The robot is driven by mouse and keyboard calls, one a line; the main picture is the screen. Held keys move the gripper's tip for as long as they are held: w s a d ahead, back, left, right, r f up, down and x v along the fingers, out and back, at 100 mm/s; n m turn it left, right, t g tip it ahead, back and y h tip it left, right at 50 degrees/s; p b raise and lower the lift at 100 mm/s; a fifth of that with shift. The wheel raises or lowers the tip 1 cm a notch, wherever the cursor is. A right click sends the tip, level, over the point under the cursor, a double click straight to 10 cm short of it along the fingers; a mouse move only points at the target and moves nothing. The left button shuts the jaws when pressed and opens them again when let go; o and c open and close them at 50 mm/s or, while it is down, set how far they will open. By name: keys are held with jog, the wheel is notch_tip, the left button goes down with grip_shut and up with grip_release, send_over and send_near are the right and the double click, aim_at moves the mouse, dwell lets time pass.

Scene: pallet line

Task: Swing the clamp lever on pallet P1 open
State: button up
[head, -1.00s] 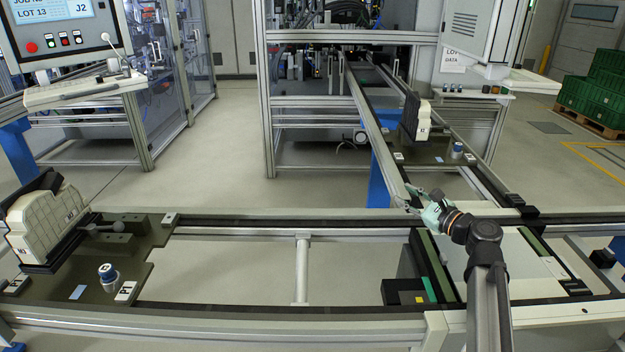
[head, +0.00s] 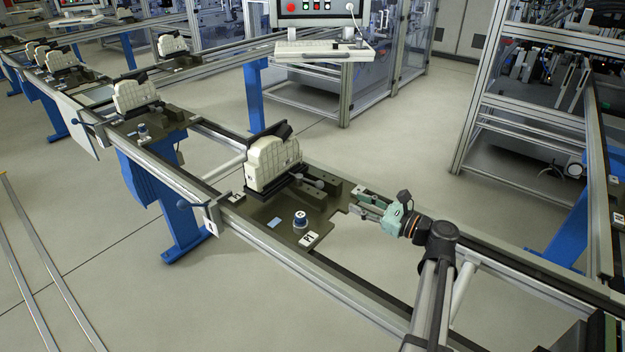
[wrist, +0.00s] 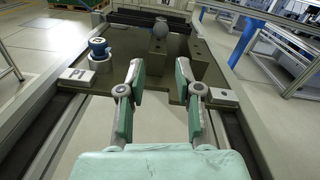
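My gripper (head: 358,204) is at the pallet's right end, apart from the lever. Its green-padded fingers (wrist: 159,78) are open with nothing between them.
A blue-capped post (head: 300,221) stands near the pallet's front edge; it is left of my fingers in the wrist view (wrist: 98,50). Dark blocks (head: 322,195) sit beside the lever. Another loaded pallet (head: 150,128) is farther left. Right of P1 the rail frame is open.

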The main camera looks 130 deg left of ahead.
aim_at(312, 182)
jog(key=s+p, duration=0.1)
jog(key=s, duration=0.4)
jog(key=s+p, duration=0.1)
jog(key=s, duration=0.5)
jog(key=s+p, duration=0.2)
jog(key=s, duration=0.3)
jog(key=shift+s+d, duration=0.25)
jog(key=shift+d, duration=0.1)
grip_shut()
